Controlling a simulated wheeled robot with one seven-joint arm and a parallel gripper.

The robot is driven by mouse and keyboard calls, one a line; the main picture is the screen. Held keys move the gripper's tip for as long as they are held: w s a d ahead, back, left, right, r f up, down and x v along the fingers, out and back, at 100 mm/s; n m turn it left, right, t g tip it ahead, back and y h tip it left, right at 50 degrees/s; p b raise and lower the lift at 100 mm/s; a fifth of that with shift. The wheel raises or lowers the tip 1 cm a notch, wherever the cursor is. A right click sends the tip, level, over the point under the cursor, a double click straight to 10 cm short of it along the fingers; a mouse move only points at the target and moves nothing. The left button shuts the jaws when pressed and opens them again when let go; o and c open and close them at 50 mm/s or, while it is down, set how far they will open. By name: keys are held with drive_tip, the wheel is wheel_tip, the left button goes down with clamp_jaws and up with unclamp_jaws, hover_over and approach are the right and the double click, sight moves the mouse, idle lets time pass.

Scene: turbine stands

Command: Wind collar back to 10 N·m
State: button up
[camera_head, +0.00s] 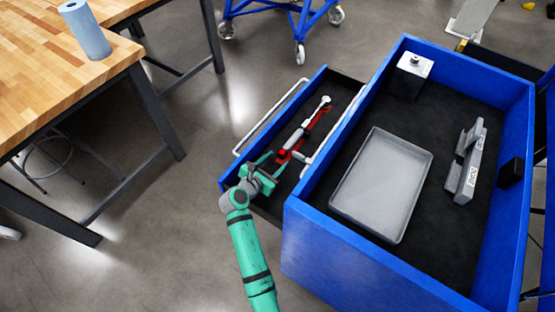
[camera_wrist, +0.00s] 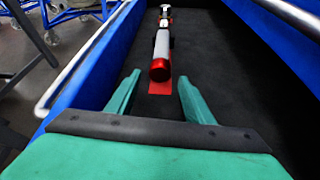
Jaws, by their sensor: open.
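A torque wrench (camera_head: 305,124) with a silver shaft and a red end lies lengthwise in the open drawer (camera_head: 345,92) of the blue cabinet, over a red strip (camera_head: 318,122). In the wrist view the wrench (camera_wrist: 161,46) points away from me, its rounded red end nearest. The collar and its scale are too small to read. My green gripper (camera_head: 270,170) is at the near end of the drawer. In the wrist view its fingers (camera_wrist: 155,95) are apart, with the wrench's red end just beyond and between them, not gripped.
The blue cabinet top (camera_head: 300,225) holds a grey tray (camera_head: 372,190), a grey bracket-like part (camera_head: 466,165) and a small box with a light top (camera_head: 412,75). A drawer handle (camera_head: 270,117) runs along the drawer's left side. A wooden workbench (camera_head: 50,45) stands left, with open floor between.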

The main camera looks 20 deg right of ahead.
drive_tip(key=shift+x, duration=0.9)
drive_tip(key=c, duration=1.1)
drive_tip(key=shift+o, duration=0.2)
drive_tip(key=shift+m, duration=0.3)
drive_tip(key=shift+s+f+m+t+y, duration=0.1)
drive_tip(key=shift+m+t+y, duration=0.45)
drive_tip(key=shift+m, duration=0.25)
drive_tip(key=shift+m+t, duration=0.65)
drive_tip(key=shift+m, duration=0.25)
